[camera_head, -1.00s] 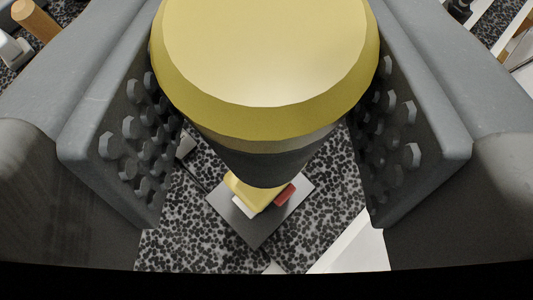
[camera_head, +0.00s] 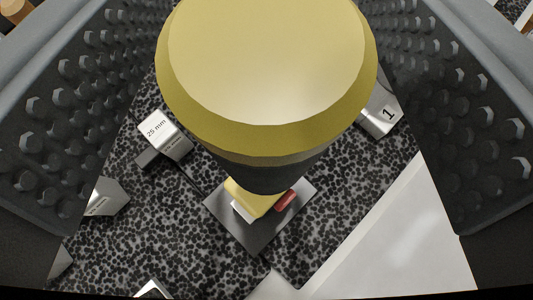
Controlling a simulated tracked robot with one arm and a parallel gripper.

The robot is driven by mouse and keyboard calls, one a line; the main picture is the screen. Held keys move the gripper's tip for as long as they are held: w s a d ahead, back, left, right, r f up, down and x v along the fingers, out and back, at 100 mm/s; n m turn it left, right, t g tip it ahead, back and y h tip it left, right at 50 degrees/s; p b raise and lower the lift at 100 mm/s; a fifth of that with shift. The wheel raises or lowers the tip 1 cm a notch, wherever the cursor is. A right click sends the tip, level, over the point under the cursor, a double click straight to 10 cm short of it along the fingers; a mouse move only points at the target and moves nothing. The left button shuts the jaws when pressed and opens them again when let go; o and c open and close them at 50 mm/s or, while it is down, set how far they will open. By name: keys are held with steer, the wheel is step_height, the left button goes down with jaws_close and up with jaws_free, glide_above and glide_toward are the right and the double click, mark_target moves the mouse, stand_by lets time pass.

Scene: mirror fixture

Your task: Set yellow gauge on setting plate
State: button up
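The yellow gauge (camera_head: 265,65) has a wide round yellow top and a dark tapering body, and fills the upper middle of the view. A small yellow part (camera_head: 250,195) shows below its dark body, over the grey setting plate (camera_head: 258,235); I cannot tell whether it touches the plate. A white piece (camera_head: 242,211) and a red piece (camera_head: 285,200) show beside the yellow part. My gripper (camera_head: 275,140) is open, its studded fingers standing clear on both sides of the gauge. The gauge hides much of the plate.
A silver block marked 25 mm (camera_head: 163,135) lies left of the gauge. Another metal block (camera_head: 107,197) is at lower left, and a block marked 1 (camera_head: 381,113) is at right. A pale flat surface (camera_head: 400,245) fills the lower right. Speckled surface lies between them.

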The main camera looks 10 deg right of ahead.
steer(key=b+v, duration=0.2)
steer(key=v, duration=1.1)
steer(key=shift+s, duration=0.4)
steer(key=shift+a, duration=0.1)
steer(key=a+r+n+t+y+b, duration=0.1)
steer(key=a+r+y+b, duration=0.2)
steer(key=r, duration=1.5)
steer(key=s+d+r+b, duration=0.1)
steer(key=s+d+r, duration=0.1)
steer(key=s+r, duration=0.4)
steer(key=s+d+r+t+h+b, duration=0.1)
steer(key=s+d+r+b, duration=0.1)
steer(key=s+r, duration=0.4)
step_height(320, 180, up, 5)
steer(key=shift+d+r+n, duration=0.2)
steer(key=shift+d+n, duration=0.2)
steer(key=shift+d, duration=0.2)
steer(key=shift+s, duration=0.15)
